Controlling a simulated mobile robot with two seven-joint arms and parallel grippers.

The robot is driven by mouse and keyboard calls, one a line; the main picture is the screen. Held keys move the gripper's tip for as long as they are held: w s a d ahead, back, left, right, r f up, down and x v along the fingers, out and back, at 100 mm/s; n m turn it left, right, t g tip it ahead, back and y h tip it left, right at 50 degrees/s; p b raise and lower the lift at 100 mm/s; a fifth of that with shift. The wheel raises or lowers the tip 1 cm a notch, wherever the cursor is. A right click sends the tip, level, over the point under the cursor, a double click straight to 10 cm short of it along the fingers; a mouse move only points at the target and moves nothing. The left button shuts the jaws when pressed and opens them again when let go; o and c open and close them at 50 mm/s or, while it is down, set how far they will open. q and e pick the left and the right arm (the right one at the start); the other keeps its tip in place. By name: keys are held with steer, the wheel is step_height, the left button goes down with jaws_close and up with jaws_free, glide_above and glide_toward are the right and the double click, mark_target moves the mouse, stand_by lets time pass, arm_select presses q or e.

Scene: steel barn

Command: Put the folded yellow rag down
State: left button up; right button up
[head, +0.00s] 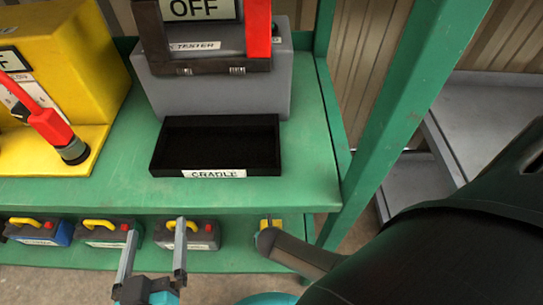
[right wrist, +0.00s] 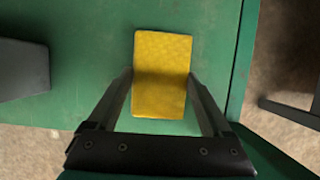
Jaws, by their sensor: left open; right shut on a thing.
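The folded yellow rag (right wrist: 160,85) lies flat between the two fingers of my right gripper (right wrist: 160,76) in the right wrist view, over a green surface. My right gripper is shut on it. In the head view only a small bit of the rag (head: 264,224) shows at the right end of the lower green shelf (head: 240,262), beyond my dark right arm. I cannot tell whether the rag touches the shelf. My left gripper (head: 155,226) is open and empty in front of the lower shelf.
The upper shelf (head: 315,165) holds a black cradle tray (head: 216,173), a grey tester (head: 220,95) and a yellow unit (head: 75,70). A green post (head: 405,100) rises at the right.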

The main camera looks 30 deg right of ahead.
steer(key=shift+f, duration=0.25)
arm_select(q)
steer(key=shift+s+d+r, duration=0.1)
steer(key=shift+s+d, duration=0.05)
arm_select(e)
steer(key=o, duration=1.1)
arm_select(q)
steer(key=shift+t, duration=0.4)
arm_select(e)
steer(key=shift+o, duration=0.2)
